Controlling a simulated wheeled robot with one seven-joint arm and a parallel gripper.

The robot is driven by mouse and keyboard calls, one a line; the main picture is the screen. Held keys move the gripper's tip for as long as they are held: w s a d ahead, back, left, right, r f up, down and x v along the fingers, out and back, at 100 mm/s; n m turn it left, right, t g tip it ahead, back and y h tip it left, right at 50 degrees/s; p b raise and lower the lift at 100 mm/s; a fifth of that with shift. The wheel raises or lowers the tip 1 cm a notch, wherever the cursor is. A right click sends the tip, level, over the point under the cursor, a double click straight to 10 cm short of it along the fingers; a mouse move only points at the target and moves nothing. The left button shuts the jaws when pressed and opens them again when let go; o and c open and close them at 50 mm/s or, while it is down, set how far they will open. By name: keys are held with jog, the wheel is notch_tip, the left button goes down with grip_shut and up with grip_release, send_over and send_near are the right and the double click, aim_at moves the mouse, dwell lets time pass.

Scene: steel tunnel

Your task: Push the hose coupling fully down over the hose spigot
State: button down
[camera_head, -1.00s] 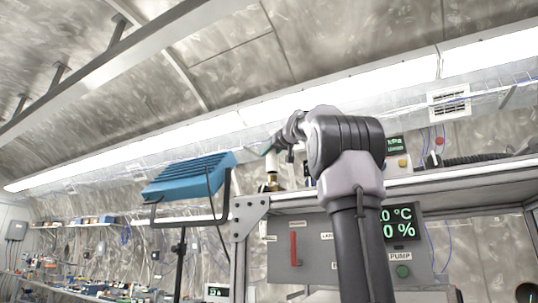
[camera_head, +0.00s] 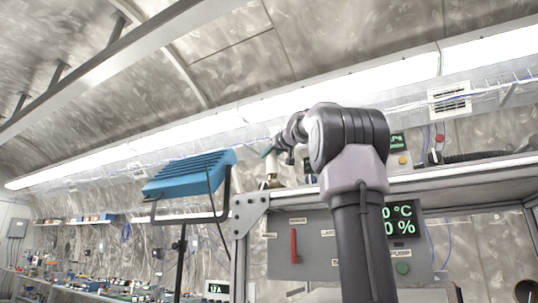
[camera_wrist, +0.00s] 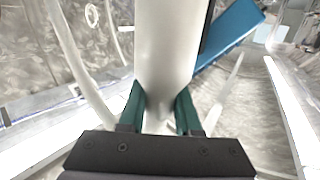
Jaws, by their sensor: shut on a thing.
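In the wrist view, my gripper (camera_wrist: 160,112) has two green fingers closed on a pale, smooth cylinder, which I take to be the hose coupling (camera_wrist: 167,45). The cylinder fills the middle of the view, and its far end is out of sight. In the head view, my gripper (camera_head: 267,152) shows small and partly covered by its own wrist. A small pale and brass-coloured fitting (camera_head: 272,179) stands just below it at the shelf. I cannot tell coupling from spigot there, nor how far one sits over the other.
A blue ribbed lamp (camera_head: 187,176) on a stand is left of the gripper. Below the shelf is a grey control panel (camera_head: 315,262) with a red handle (camera_head: 294,246). A pale hose (camera_wrist: 75,62) curves along the left in the wrist view.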

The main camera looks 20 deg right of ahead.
aim_at(269, 164)
jog(key=shift+f, duration=2)
jog(key=c, duration=0.5)
grip_release()
jog(key=s, duration=1)
jog(key=shift+s+d+r, duration=0.25)
jog(key=shift+s, duration=0.15)
